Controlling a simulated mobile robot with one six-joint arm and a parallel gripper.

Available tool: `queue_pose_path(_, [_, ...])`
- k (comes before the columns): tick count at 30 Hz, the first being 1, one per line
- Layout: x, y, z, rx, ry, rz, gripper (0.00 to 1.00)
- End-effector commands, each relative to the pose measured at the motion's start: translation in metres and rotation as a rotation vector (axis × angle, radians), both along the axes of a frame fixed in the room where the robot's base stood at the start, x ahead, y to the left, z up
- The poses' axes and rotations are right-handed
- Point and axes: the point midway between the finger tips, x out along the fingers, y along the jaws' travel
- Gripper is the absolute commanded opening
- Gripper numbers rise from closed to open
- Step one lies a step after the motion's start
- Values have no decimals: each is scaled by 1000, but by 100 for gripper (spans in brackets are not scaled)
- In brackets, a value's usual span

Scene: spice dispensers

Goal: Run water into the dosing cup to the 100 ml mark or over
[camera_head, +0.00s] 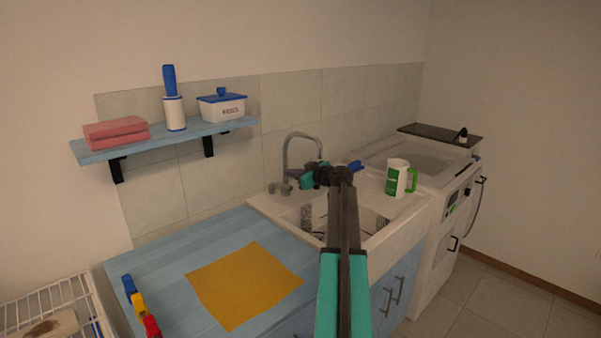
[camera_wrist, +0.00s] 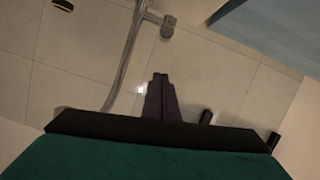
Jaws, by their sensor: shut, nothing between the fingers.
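The white cup with a green handle and green markings (camera_head: 396,178) stands upright on the sink's right-hand ledge, apart from my gripper; its fill level cannot be seen. The chrome tap (camera_head: 303,136) arches over the back of the white sink (camera_head: 378,238), with knobs (camera_head: 279,188) at its base. My gripper (camera_head: 300,180) is close to the tap, and my arm hides part of the basin. In the wrist view, the fingers of my gripper (camera_wrist: 160,78) are shut and empty, beside the tap pipe (camera_wrist: 128,55). I see no water running.
A blue shelf (camera_head: 165,138) on the left wall holds red cloths, a roller and a lidded box. An orange cloth (camera_head: 243,284) lies on the blue counter. A blue item (camera_head: 355,165) is behind my arm. A washing machine (camera_head: 445,215) stands right of the sink.

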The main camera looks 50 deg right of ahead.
Motion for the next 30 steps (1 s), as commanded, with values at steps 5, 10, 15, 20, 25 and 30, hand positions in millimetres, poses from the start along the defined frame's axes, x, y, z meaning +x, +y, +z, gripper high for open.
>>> queue_pose_path(5, [27,-4,-5,2,0,2,0])
queue_pose_path(10, [22,-7,-25,2,1,-2,0])
queue_pose_path(15, [21,-10,-38,1,0,-1,0])
queue_pose_path(20, [20,-11,-45,0,0,-1,0])
queue_pose_path(25, [20,-11,-46,-1,0,-2,0])
queue_pose_path(30, [20,-12,-46,-1,0,-2,0])
